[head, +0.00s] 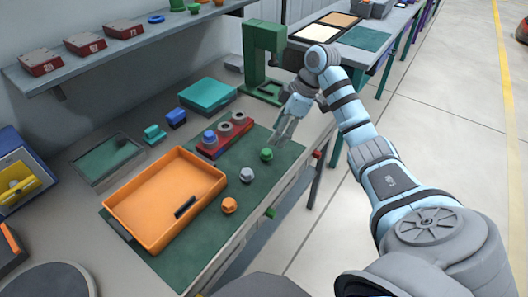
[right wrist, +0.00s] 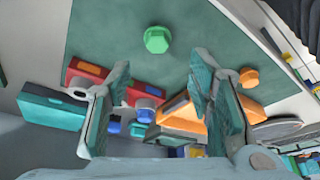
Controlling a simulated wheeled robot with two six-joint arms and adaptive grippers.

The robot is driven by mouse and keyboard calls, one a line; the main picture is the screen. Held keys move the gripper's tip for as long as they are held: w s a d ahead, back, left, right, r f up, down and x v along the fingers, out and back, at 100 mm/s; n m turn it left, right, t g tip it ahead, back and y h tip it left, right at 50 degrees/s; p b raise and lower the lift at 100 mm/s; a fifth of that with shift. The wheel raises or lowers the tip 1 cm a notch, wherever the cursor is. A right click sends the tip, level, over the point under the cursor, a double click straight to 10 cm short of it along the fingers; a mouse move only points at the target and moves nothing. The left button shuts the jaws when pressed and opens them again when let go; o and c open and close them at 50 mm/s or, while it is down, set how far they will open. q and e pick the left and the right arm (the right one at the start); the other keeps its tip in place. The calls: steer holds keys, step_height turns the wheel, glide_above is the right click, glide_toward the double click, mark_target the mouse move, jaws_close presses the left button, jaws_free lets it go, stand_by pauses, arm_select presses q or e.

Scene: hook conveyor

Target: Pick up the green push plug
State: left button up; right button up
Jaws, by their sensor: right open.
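The green push plug (head: 266,154) sits on the dark green mat (head: 185,251), near the mat's right end in the head view. It also shows in the right wrist view (right wrist: 157,40), upper middle, past the fingertips. My right gripper (head: 281,136) is open and empty. In the head view it hangs just above and right of the green plug, apart from it. In the right wrist view its two fingers (right wrist: 158,80) stand wide apart. My left gripper is not in view.
A grey plug (head: 247,174) and an orange plug (head: 229,205) stand in line with the green one. A red block (head: 210,152) with a blue plug lies behind, beside an orange tray (head: 150,232). A green press-like stand (head: 262,65) rises behind the gripper.

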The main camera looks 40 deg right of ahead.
mark_target(267, 152)
steer(key=x, duration=0.6)
steer(key=b+x, duration=0.1)
steer(key=x, duration=0.2)
steer(key=shift+w+d+f, duration=0.15)
steer(key=shift+d+f, duration=0.05)
steer(key=shift+f, duration=0.1)
steer(key=shift+r, duration=0.1)
steer(key=shift+c, duration=0.6)
steer(key=c, duration=0.8)
